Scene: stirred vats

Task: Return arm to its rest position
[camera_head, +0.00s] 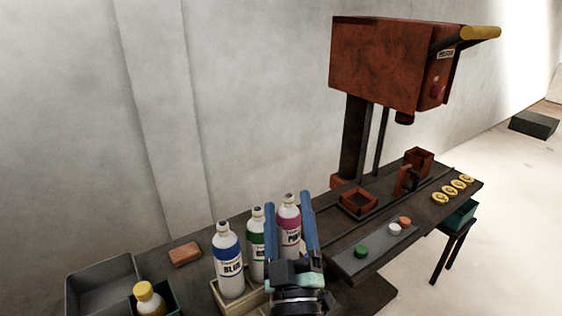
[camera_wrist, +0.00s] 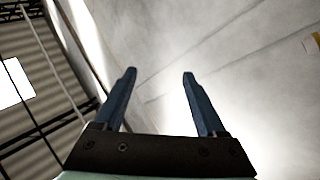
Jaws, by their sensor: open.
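My gripper (camera_head: 289,222) is in the lower middle of the head view, with its two blue fingers pointing up and spread apart. It is open and nothing is between the fingers. In the wrist view my gripper (camera_wrist: 160,75) also shows empty, against a bare pale wall and part of the ceiling. In the head view it overlaps the bottles: the pink-labelled bottle (camera_head: 289,213) shows between the fingers and the green-labelled bottle (camera_head: 257,235) is partly covered by the left finger. I cannot tell how far apart they are in depth.
A blue-labelled bottle (camera_head: 228,262) stands in a pale crate (camera_head: 255,302). A grey bin (camera_head: 104,284), a yellow-capped bottle (camera_head: 149,300) and a brown block (camera_head: 185,254) are at left. Bare wall (camera_head: 255,100) lies behind.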

